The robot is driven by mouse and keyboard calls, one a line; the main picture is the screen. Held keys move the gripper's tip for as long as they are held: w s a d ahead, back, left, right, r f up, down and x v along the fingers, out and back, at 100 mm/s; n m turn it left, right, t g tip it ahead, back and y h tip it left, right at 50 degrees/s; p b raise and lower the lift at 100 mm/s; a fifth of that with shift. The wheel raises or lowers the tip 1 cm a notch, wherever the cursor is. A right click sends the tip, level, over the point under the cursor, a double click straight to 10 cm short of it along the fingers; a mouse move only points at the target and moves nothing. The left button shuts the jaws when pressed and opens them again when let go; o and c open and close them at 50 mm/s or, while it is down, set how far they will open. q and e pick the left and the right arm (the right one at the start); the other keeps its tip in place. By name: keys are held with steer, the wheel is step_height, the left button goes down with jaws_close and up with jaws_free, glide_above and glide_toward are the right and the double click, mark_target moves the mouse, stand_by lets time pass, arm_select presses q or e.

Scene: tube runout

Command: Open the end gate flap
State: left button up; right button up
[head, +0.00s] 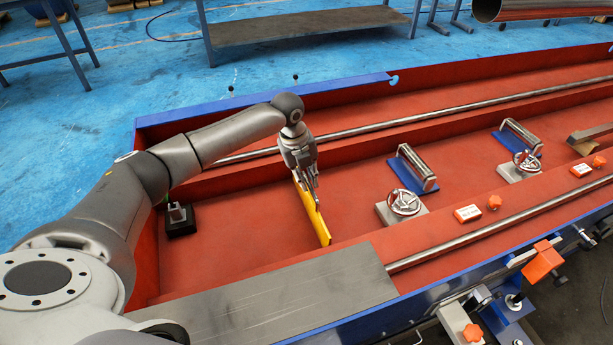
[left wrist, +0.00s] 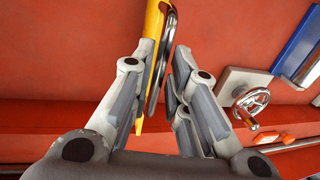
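The end gate flap (head: 322,229) is a yellow upright plate standing in the red trough. It also shows in the left wrist view (left wrist: 152,22), with a shiny metal bar handle (left wrist: 168,38) along its side. My left gripper (head: 313,180) is at the flap's upper edge and hides part of it. In the left wrist view the handle lies between the fingers of my left gripper (left wrist: 165,62), close to the left finger. A gap shows toward the right finger, so the fingers look open around the handle. My right gripper is in neither view.
Handwheels (head: 404,203) and rollers on blue plates (head: 412,168) stand in the trough to the right. A long steel rod (head: 380,128) runs behind the flap. A grey plate (head: 270,305) covers the near edge. A small black block (head: 180,222) sits at left.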

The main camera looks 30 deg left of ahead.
arm_select(q)
jaws_close()
